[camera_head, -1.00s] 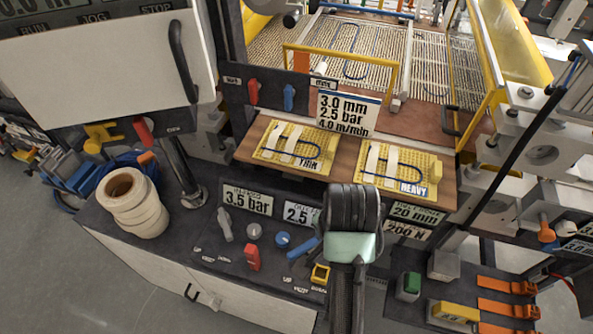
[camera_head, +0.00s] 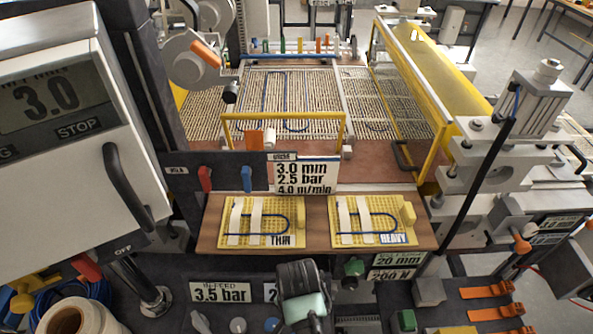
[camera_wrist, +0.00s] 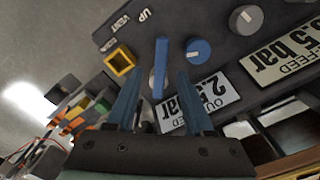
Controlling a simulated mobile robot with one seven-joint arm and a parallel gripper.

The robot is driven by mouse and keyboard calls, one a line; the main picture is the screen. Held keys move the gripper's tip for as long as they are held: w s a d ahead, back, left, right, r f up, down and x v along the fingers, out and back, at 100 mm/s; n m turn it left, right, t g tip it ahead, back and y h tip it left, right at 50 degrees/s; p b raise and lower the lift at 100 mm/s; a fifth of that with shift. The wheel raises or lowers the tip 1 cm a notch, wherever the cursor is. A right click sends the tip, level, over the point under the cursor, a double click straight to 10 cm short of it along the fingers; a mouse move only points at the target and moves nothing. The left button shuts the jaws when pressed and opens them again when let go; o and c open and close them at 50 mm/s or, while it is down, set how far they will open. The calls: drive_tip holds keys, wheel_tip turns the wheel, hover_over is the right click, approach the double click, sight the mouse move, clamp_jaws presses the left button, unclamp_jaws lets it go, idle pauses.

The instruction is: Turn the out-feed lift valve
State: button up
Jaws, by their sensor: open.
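In the wrist view a blue lever (camera_wrist: 161,68) stands on the dark panel beside the upside-down labels "UP" and "VENT". A round blue knob (camera_wrist: 198,50) and an out-feed display (camera_wrist: 205,103) reading 2.5 bar are next to it. My gripper (camera_wrist: 156,88) is open, its two grey-blue fingers on either side of the lever in the picture. I cannot tell whether they touch it. In the head view my arm (camera_head: 301,290) covers this lever and the fingers are hidden.
A yellow square-framed part (camera_wrist: 120,61) and a grey knob (camera_wrist: 246,18) sit near the lever. In the head view, red (camera_head: 205,178) and blue (camera_head: 247,179) levers stand on an upper panel. A wooden shelf (camera_head: 315,236) holds two yellow sample boards. A tape roll (camera_head: 78,318) is at lower left.

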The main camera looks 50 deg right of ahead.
drive_tip(key=shift+f, duration=1.95)
drive_tip(key=shift+c, duration=0.3)
clamp_jaws()
